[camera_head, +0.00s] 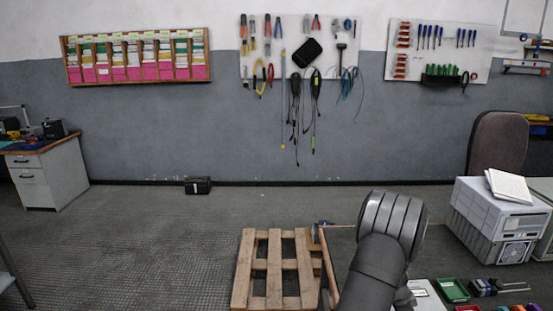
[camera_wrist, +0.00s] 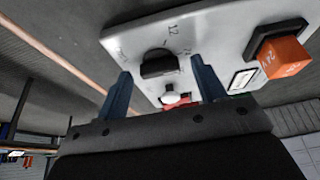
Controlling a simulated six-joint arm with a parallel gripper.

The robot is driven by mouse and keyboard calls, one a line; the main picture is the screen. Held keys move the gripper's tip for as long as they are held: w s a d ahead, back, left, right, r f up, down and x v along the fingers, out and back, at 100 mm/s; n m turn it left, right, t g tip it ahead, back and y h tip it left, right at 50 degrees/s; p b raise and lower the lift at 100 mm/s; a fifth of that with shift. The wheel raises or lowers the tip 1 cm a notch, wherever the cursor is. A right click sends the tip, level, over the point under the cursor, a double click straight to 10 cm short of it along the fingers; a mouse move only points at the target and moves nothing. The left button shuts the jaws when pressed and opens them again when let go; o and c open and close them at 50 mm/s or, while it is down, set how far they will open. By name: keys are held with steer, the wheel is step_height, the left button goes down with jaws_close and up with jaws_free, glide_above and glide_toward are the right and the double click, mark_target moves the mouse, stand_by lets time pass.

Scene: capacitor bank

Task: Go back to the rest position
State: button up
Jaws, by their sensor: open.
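In the wrist view my gripper (camera_wrist: 160,66) is open, its two dark blue fingers apart with nothing held between them. Beyond the fingers lies a light grey panel (camera_wrist: 215,45) with a black rotary knob (camera_wrist: 158,63) and printed marks around it. A white round knob or button (camera_wrist: 172,98) with red beside it shows between the fingers, partly hidden. An orange block (camera_wrist: 283,58) with lettering sits at a black frame (camera_wrist: 277,38) on the right of the panel. In the head view my arm hides the gripper, and only part of a white panel (camera_head: 428,297) shows beside it.
A wooden pallet (camera_head: 273,270) lies on the floor left of my arm. A green tray (camera_head: 452,290) and small tools lie at the lower right. A grey cabinet (camera_head: 490,225) with papers on top and a chair (camera_head: 498,142) stand at the right.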

steer(key=v, duration=1.7)
steer(key=x, duration=1.7)
steer(key=shift+f, duration=0.1)
steer(key=shift+n, duration=0.5)
steer(key=n, duration=0.1)
steer(key=n+t, duration=0.1)
steer(key=n, duration=0.1)
steer(key=n+t, duration=0.1)
steer(key=shift+s+n+y, duration=0.25)
steer(key=shift+n+y, duration=0.05)
steer(key=shift+n, duration=0.1)
steer(key=shift+n+t, duration=0.4)
steer(key=shift+n, duration=0.4)
steer(key=shift+s+d+n+t+y, duration=0.1)
steer(key=shift+n+t+y, duration=0.25)
steer(key=shift+n, duration=0.75)
steer(key=shift+d+n+t+y, duration=0.1)
steer(key=shift+n+t+y, duration=0.2)
steer(key=shift+n, duration=0.8)
